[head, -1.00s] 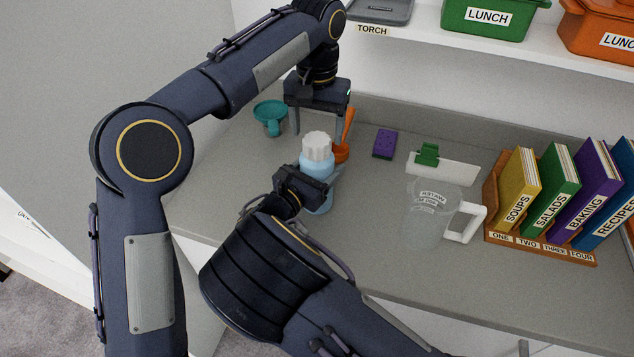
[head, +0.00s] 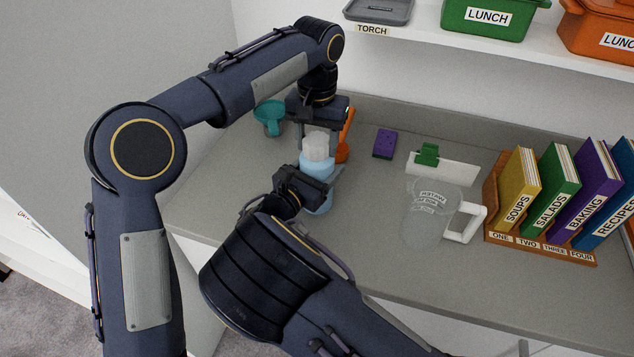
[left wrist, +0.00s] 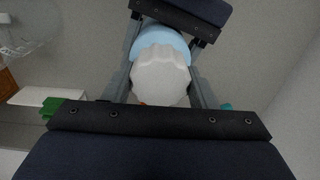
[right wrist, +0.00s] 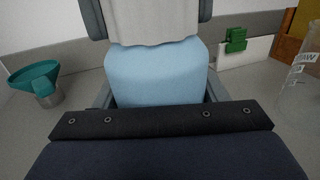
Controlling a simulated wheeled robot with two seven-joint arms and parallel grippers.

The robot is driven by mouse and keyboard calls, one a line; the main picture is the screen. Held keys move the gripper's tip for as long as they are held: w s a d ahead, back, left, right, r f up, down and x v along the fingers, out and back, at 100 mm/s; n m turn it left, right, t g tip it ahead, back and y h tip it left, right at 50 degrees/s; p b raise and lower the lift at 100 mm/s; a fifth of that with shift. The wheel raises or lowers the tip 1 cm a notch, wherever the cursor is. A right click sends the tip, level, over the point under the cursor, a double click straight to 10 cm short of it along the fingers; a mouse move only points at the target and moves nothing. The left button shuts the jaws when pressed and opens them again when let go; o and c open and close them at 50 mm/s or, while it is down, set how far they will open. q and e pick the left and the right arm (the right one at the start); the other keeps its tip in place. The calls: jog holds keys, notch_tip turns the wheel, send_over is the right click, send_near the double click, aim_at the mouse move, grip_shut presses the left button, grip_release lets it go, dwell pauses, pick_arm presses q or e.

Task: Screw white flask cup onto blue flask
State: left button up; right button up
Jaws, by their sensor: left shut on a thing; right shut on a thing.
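The blue flask (head: 318,163) stands upright on the grey counter, with the ridged white flask cup (head: 318,144) on its top. My left gripper (head: 320,139) points down from above and is shut on the white cup, which fills its jaws in the left wrist view (left wrist: 160,78). My right gripper (head: 322,180) comes in from the front and is shut on the blue flask's body, which also shows in the right wrist view (right wrist: 157,75). The cup sits directly above the flask's shoulder. The thread between them is hidden.
A teal funnel (head: 270,113) stands left behind the flask, and an orange spoon-like tool (head: 345,138) is close behind it. A purple sponge (head: 384,143), a green clip (head: 427,154), a clear jug (head: 430,200) and a book rack (head: 540,242) stand to the right. A shelf overhangs the back.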

pick_arm(q)
jog(key=o, duration=1.2)
jog(key=shift+r, duration=0.1)
jog(key=shift+r, duration=5.9)
pick_arm(e)
jog(key=o, duration=2)
jog(key=shift+c, duration=0.2)
jog(key=shift+s, duration=0.1)
